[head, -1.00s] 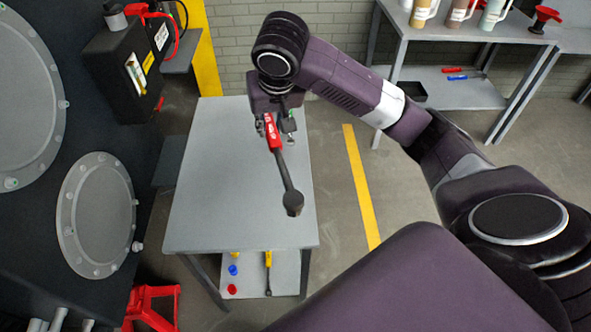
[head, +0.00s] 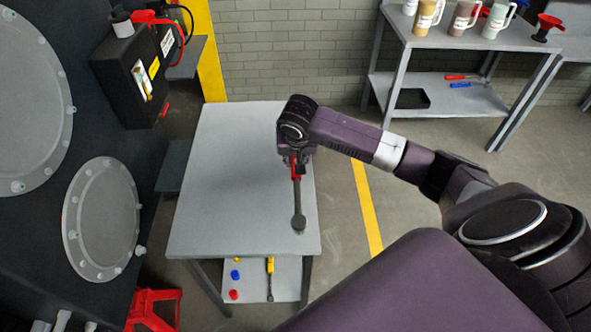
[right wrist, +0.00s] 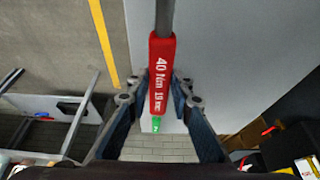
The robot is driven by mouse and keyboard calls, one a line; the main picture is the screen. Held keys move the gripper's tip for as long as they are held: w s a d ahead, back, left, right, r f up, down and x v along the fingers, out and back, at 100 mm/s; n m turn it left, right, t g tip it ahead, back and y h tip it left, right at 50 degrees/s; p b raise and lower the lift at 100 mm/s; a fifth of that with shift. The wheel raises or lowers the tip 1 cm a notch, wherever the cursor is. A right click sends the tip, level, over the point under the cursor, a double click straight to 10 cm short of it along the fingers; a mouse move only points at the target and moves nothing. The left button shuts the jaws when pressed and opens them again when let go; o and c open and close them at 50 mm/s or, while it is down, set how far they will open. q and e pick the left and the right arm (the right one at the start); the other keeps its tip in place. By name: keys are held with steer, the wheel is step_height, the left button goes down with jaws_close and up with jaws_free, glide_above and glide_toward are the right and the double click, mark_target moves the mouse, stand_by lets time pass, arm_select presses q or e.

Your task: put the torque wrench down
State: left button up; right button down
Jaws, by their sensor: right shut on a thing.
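The torque wrench (head: 298,205) has a red grip and a dark shaft and head. My right gripper (head: 294,165) is shut on the red grip, over the right side of the grey table (head: 215,200). In the head view the wrench head points toward the table's near edge. I cannot tell whether the wrench touches the tabletop. In the right wrist view the red grip (right wrist: 162,75), marked "40 Nm 19 mm", sits between the two fingers (right wrist: 160,105), with a green end below it. My left gripper is not in view.
The rest of the tabletop is bare. A lower shelf (head: 285,285) holds a yellow-handled tool and small red and blue parts. A dark machine wall with round covers (head: 102,218) stands at the left. A red stand (head: 153,308) is near it. A shelf with mugs (head: 460,40) stands back right.

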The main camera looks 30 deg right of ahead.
steer(key=shift+w+f, duration=0.1)
steer(key=shift+f, duration=2.55)
steer(key=c, duration=1.7)
jaws_free()
steer(key=v, duration=1.2)
steer(key=shift+a, duration=0.1)
